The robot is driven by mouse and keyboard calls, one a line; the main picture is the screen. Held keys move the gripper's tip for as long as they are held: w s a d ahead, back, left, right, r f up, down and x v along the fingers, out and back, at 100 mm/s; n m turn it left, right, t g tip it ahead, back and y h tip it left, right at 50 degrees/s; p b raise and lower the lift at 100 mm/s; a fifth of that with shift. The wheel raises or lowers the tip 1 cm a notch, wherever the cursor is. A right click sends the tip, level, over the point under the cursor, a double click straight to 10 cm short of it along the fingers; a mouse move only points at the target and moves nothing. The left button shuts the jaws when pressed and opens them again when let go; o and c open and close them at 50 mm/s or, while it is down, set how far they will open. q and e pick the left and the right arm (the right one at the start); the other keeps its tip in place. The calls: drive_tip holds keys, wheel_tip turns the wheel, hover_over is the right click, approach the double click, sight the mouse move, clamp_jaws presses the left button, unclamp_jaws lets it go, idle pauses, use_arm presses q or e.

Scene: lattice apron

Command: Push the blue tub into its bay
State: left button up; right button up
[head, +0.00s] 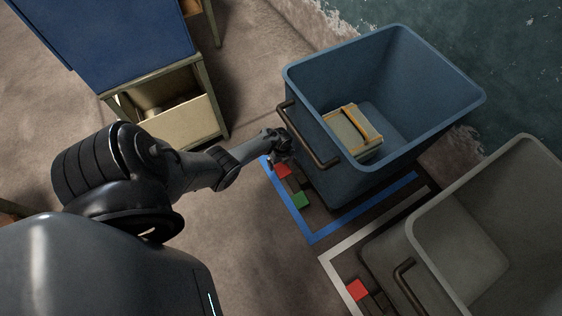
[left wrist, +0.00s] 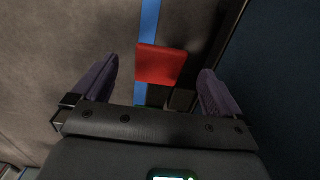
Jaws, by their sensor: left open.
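The blue tub (head: 305,92) stands upright at the upper right in the head view, with a brown bar handle (head: 318,150) on its near left side. Blue tape (head: 312,236) marks a bay on the floor; the tub stands over part of it. A red patch (head: 283,171) and a green patch (head: 300,200) lie between the tape and the tub. My left gripper (head: 281,146) is beside the handle's upper end; contact cannot be told. In the left wrist view its fingers are open (left wrist: 158,88), with a red patch (left wrist: 160,65) beyond them and a dark blue wall at right.
A grey tub (head: 419,250) stands at the lower right by white tape (head: 330,262) and another red patch (head: 357,290). A blue-topped cabinet (head: 120,35) with an open drawer is at the upper left. A tan box (head: 347,130) lies in the blue tub.

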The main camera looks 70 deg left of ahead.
use_arm(q)
wheel_tip(320, 180, up, 6)
drive_tip(key=p, duration=0.3)
drive_tip(key=shift+f+p, duration=0.2)
drive_tip(key=shift+p, duration=0.1)
